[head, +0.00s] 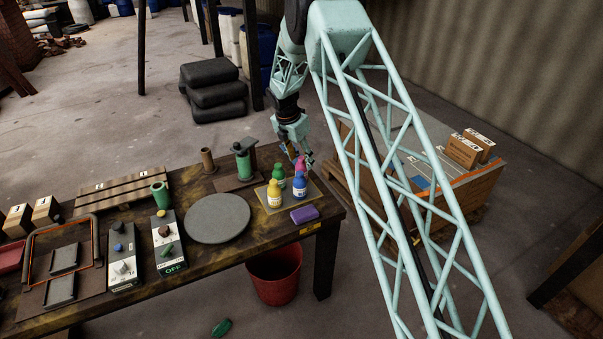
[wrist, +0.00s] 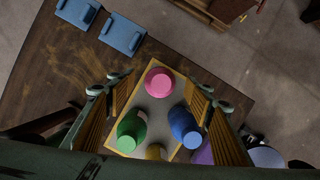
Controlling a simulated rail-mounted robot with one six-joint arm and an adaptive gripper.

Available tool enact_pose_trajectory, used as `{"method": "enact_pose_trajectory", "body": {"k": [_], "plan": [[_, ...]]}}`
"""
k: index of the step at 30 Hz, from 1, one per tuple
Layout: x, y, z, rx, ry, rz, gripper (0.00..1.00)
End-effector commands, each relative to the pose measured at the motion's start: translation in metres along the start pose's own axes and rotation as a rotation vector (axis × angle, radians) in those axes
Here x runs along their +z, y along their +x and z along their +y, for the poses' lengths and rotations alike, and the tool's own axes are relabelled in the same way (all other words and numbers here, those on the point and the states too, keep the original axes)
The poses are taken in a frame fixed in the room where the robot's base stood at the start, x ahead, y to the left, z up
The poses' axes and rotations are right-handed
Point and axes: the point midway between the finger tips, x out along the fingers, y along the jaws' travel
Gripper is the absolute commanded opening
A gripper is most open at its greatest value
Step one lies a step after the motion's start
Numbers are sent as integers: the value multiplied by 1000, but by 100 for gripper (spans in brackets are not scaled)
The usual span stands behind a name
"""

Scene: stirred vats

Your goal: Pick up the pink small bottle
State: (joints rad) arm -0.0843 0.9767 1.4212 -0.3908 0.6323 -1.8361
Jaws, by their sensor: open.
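The pink small bottle (head: 300,165) stands at the back of a small tray (head: 317,197) near the right end of the workbench. In the wrist view the pink bottle (wrist: 159,81) is seen from above, between and beyond the finger tips. My gripper (head: 303,158) is at the pink bottle in the head view, partly hiding it. In the wrist view my gripper (wrist: 157,88) is open, with one finger on each side. Whether a finger touches the bottle I cannot tell. A green bottle (wrist: 131,128), a blue bottle (wrist: 185,127) and a yellow bottle (head: 275,193) share the tray.
A purple block (head: 304,214) lies in front of the tray. A red bucket (head: 274,276) is below the bench edge. A wooden crate (head: 470,193) stands on the right.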

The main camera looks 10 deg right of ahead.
Motion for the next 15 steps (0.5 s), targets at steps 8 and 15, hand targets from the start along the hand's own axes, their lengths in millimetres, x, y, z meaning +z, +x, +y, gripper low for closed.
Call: {"method": "enact_pose_trajectory", "body": {"k": [8,15], "plan": [[0,29,0,-1,-1,0,48],[0,34,0,0,0,-1,48]]}}
